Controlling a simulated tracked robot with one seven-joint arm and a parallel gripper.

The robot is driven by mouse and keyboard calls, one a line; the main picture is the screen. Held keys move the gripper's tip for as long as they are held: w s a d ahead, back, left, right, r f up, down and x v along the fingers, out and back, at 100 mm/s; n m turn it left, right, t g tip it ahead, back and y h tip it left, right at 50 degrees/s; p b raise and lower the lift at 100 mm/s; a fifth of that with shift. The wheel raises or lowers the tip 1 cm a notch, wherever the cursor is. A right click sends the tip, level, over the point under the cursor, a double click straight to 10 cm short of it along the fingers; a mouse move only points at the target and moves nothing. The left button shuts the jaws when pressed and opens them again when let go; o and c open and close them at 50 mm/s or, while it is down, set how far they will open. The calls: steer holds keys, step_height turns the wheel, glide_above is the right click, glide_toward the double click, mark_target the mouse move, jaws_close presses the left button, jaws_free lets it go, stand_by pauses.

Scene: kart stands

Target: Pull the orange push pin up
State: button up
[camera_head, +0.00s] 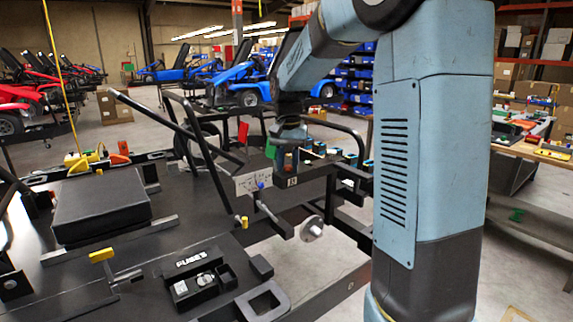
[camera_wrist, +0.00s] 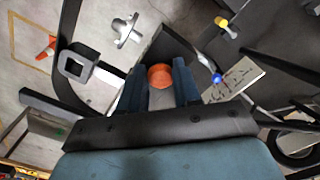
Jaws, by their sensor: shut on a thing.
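The orange push pin (camera_wrist: 159,76) shows as a round orange head between my two fingers in the wrist view. My gripper (camera_wrist: 160,88) is closed on it, with one dark blue finger on each side. In the head view my gripper (camera_head: 285,158) points down over a black block on the kart stand, right of a pale switch panel (camera_head: 252,181). I cannot make out the orange pin in the head view. The pin's lower part is hidden, so I cannot tell how far it stands out of the block.
A blue knob (camera_wrist: 217,78) sits close right of my fingers in the wrist view. A black tubular frame (camera_head: 197,140) rises left of my gripper. A fuse box (camera_head: 199,279) and a yellow-handled part (camera_head: 102,255) sit on the stand's front. A metal disc (camera_head: 312,228) juts out below.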

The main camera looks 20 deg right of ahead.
mark_target(288, 167)
steer(key=shift+r, duration=0.6)
steer(key=o, duration=1.1)
step_height(288, 167, up, 14)
steer(key=s+f+n+t, duration=0.1)
steer(key=s+f+t, duration=0.1)
steer(key=s, duration=0.7)
steer(key=s+f+n+t, duration=0.1)
steer(key=s+f+n, duration=0.1)
steer(key=s+f, duration=0.3)
steer(key=s+f+n+t, duration=0.2)
steer(key=s+f, duration=0.1)
steer(key=s, duration=1.1)
steer(key=shift+a+f+t, duration=0.15)
steer(key=shift+f+t, duration=0.15)
steer(key=shift+f, duration=0.1)
